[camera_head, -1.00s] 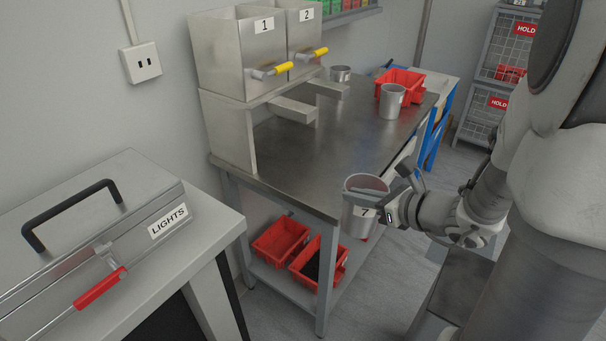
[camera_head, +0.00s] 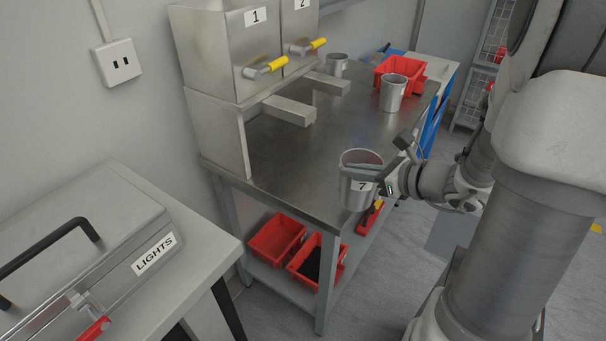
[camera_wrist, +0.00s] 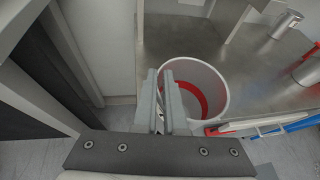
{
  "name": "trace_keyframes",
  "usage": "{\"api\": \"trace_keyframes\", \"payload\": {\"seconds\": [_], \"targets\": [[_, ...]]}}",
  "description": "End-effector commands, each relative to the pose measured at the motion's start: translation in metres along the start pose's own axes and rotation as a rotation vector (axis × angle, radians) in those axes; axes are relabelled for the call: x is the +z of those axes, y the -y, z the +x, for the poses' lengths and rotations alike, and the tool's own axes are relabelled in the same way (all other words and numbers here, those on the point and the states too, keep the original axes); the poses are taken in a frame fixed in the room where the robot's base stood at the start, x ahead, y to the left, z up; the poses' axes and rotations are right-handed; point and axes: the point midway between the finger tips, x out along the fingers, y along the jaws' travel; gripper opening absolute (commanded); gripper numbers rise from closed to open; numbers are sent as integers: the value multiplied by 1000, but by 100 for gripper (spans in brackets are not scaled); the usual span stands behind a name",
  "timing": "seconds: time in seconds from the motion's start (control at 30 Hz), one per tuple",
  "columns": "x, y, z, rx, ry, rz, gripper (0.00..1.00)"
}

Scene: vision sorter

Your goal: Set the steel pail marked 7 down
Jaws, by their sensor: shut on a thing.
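The steel pail marked 7 (camera_head: 357,190) is upright at the near right corner of the steel workbench (camera_head: 330,140). My gripper (camera_head: 382,183) is shut on the pail's wall from the right. In the wrist view the two fingers of my gripper (camera_wrist: 168,100) pinch the near left rim of the pail (camera_wrist: 218,95), and a red band shows inside it. The pail overlaps the bench edge in both views. I cannot tell whether its base touches the bench or hangs above or beside it.
Another steel pail (camera_head: 393,93) stands farther back on the bench, before a red bin (camera_head: 412,72). Hoppers 1 (camera_head: 225,60) and 2 (camera_head: 300,35) stand at the left. Red bins (camera_head: 277,238) fill part of the lower shelf. The bench's middle is clear.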

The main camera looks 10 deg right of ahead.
Motion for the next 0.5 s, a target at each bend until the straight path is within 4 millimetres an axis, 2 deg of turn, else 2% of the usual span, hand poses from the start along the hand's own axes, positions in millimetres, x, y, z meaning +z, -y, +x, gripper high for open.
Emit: {"api": "trace_keyframes", "payload": {"seconds": [0.03,0.2,0.5], "targets": [[5,8,-3,22,-2,-13,0],[2,25,-7,108,-1,-67,0],[-7,37,-11,197,7,-113,0]]}}
